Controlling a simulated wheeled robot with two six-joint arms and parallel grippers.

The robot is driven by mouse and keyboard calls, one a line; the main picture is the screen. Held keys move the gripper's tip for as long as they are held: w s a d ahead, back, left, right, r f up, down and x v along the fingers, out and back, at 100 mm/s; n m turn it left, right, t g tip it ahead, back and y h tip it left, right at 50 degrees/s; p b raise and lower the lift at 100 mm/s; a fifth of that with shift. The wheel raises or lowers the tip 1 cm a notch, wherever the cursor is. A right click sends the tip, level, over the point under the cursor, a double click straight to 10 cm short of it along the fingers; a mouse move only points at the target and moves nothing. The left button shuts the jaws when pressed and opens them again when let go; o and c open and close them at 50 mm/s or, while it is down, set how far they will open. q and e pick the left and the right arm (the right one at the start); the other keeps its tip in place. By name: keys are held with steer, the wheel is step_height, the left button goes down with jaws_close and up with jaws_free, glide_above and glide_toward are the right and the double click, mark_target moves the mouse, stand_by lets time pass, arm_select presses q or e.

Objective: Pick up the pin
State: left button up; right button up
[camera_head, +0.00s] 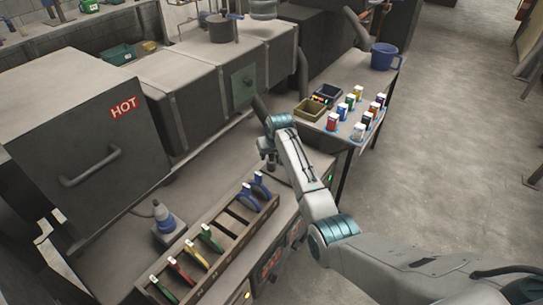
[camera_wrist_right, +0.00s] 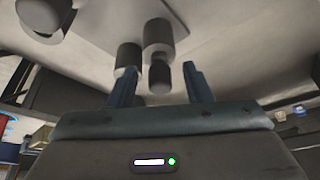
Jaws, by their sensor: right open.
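My right gripper (camera_head: 267,153) is in the middle of the head view, over the grey worktop beside the tool rack. In the right wrist view the two blue fingers of the right gripper (camera_wrist_right: 159,82) stand apart, open. Dark grey cylinders with lighter bands (camera_wrist_right: 158,42) show beyond and between the fingers, by a flat plate. One dark cylindrical end (camera_wrist_right: 159,76) lies between the fingers in the picture; no grip on it shows. A small dark cylinder (camera_head: 271,166) shows just below the gripper in the head view. I cannot tell which cylinder is the pin. My left gripper is out of view.
A wooden rack (camera_head: 236,232) with coloured-handled tools stands near the front edge. A dark oven marked HOT (camera_head: 95,150) fills the left.

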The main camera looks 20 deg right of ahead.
jaws_close()
